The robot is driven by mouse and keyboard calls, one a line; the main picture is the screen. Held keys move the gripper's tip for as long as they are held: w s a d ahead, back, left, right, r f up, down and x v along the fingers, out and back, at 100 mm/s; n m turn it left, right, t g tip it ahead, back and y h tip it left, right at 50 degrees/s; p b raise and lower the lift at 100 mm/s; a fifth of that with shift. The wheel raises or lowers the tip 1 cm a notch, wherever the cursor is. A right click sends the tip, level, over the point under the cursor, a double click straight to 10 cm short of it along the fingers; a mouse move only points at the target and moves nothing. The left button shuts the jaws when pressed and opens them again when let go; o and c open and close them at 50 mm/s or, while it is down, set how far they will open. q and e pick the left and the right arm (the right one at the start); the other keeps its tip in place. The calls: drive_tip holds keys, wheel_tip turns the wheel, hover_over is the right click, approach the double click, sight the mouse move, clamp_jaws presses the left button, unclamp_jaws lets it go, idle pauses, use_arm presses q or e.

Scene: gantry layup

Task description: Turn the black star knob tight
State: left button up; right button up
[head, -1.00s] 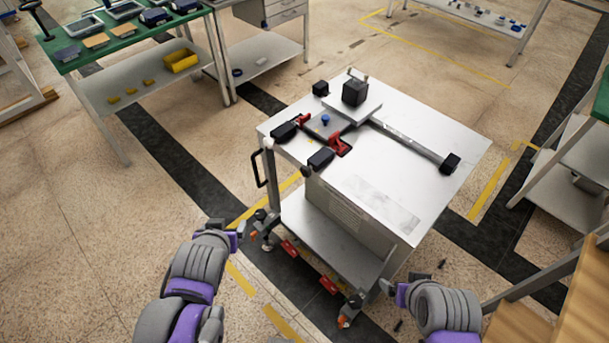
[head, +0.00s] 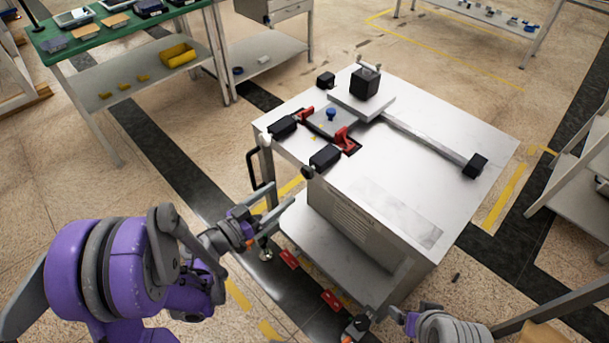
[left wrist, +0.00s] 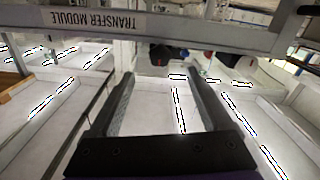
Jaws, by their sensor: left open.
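A small black round knob (head: 307,172) sits at the front edge of the metal cart top (head: 400,190), below a black block. It is too small to tell whether it is star-shaped. My left gripper (head: 284,192) is open and empty, in front of the cart's left end, lower in the picture than the knob and apart from it. In the left wrist view my two fingers (left wrist: 158,82) are spread with nothing between them. Dark shapes (left wrist: 160,53) beyond the fingertips are unclear. My right gripper (head: 400,314) shows only partly at the bottom, in front of the cart; its jaws are unclear.
The cart top carries red clamps (head: 345,140), a blue knob (head: 331,114), black blocks and a long bar (head: 425,138). A black handle (head: 255,170) is on its left end. A beam labelled TRANSFER MODULE (left wrist: 150,28) crosses the left wrist view. A green-topped bench (head: 90,35) stands back left.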

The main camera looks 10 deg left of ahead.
sight(305, 174)
use_arm(q)
drive_tip(key=x, duration=0.9)
drive_tip(key=shift+w+d+p, duration=0.15)
drive_tip(key=shift+w+p, duration=0.05)
drive_tip(key=shift+p, duration=0.1)
clamp_jaws()
